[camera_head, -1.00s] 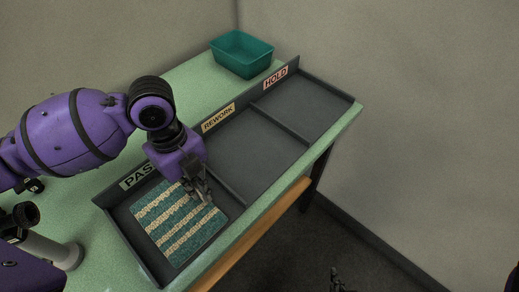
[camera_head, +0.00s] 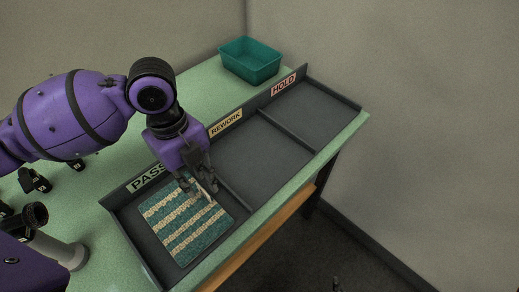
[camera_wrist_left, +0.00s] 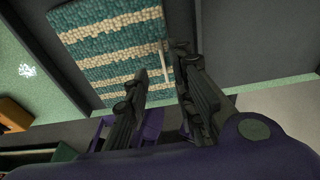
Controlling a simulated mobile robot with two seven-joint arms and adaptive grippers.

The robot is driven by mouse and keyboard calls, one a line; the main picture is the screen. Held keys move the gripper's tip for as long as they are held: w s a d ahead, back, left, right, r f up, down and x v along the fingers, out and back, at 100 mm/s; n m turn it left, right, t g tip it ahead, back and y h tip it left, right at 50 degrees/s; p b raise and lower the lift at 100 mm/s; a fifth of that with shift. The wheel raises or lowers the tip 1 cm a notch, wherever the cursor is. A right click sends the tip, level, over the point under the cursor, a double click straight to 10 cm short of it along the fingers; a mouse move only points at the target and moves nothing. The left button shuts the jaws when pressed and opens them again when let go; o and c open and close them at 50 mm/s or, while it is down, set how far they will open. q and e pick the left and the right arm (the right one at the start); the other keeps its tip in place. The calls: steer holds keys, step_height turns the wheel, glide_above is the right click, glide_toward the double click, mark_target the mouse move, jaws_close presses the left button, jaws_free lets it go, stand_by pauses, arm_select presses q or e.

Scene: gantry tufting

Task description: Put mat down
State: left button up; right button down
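The mat (camera_head: 186,225), teal with cream stripes, lies flat in the PASS compartment (camera_head: 126,226) of the dark tray. It also shows in the left wrist view (camera_wrist_left: 108,38). My left gripper (camera_head: 201,195) points down over the mat's upper right part, its fingers apart. In the left wrist view the two fingertips (camera_wrist_left: 158,66) have a gap between them, with a thin pale strip in it that I cannot identify. Whether a fingertip touches the mat is unclear. A small dark tip at the bottom edge of the head view may be my right gripper (camera_head: 337,285).
The REWORK (camera_head: 258,160) and HOLD (camera_head: 312,112) compartments are empty, with low dividers between compartments. A teal bin (camera_head: 250,62) stands at the green table's (camera_head: 205,88) far end. Small black objects (camera_head: 35,180) lie at the left. A wall bounds the right side.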

arm_select(q)
step_height(320, 180, up, 8)
steer(key=shift+w+a, duration=0.4)
steer(key=shift+w, duration=0.05)
steer(key=shift+s, duration=0.1)
